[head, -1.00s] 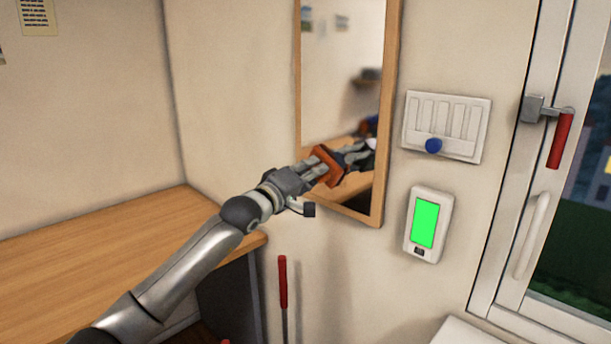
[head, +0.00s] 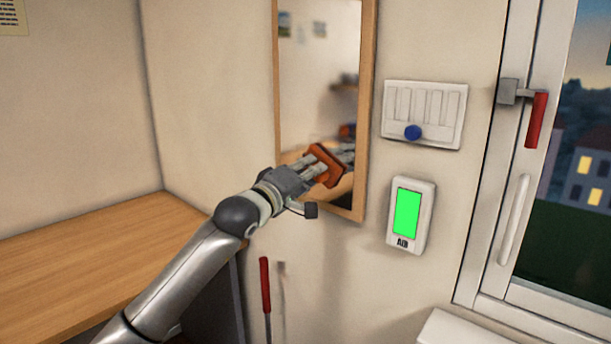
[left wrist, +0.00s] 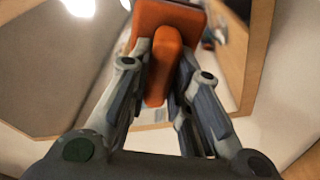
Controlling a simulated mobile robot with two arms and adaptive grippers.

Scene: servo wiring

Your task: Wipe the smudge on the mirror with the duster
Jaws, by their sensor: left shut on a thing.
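The mirror (head: 318,62) hangs on the wall in a wooden frame, in the middle of the head view. My left gripper (head: 318,169) is shut on the orange duster (head: 329,166) and holds it at the lower part of the mirror. The left wrist view shows the duster's grip (left wrist: 162,62) between the fingers (left wrist: 160,75), with its wider head beyond. I cannot tell whether the duster touches the glass. No smudge can be made out; the arm and duster hide part of the lower glass. My right gripper is not in view.
A white panel with a blue knob (head: 413,132) and a device with a green screen (head: 407,214) are on the wall right of the mirror. A window (head: 483,200) is further right. A wooden desk (head: 90,255) stands left. A red-handled tool (head: 265,285) is below.

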